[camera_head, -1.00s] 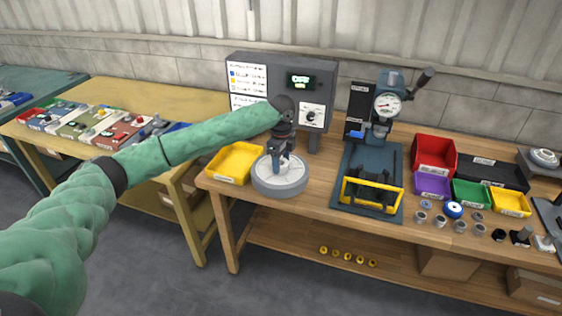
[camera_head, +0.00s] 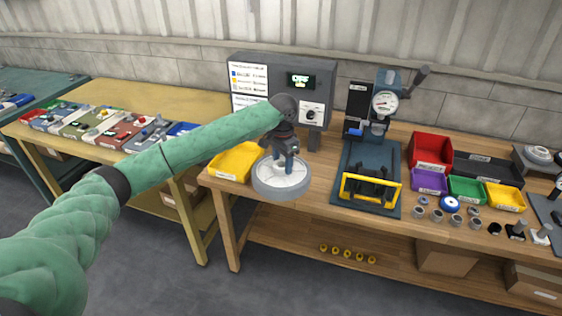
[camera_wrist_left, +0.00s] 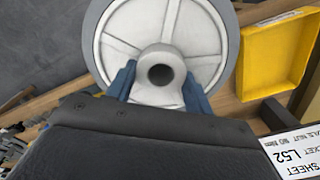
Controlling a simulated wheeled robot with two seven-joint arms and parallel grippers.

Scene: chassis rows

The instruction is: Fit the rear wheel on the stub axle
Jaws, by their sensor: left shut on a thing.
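The wheel is a large disc with a grey tyre (camera_head: 266,192) and a white spoked face. It is at the front edge of the wooden bench, left of centre. In the left wrist view the wheel (camera_wrist_left: 205,30) shows its round hub with a dark bore. My left gripper (camera_head: 283,168) is shut on this hub. Its two blue fingers (camera_wrist_left: 159,88) press on the hub from both sides. Whether the wheel clears the bench top is hard to tell. I cannot make out the stub axle. My right gripper is in no view.
A yellow bin (camera_head: 236,161) stands just left of the wheel. A grey panel box (camera_head: 280,90) is behind it. A press (camera_head: 383,105) with a yellow-barred fixture (camera_head: 370,190) stands to the right. Coloured chassis units (camera_head: 112,132) lie on the left table (camera_head: 190,103).

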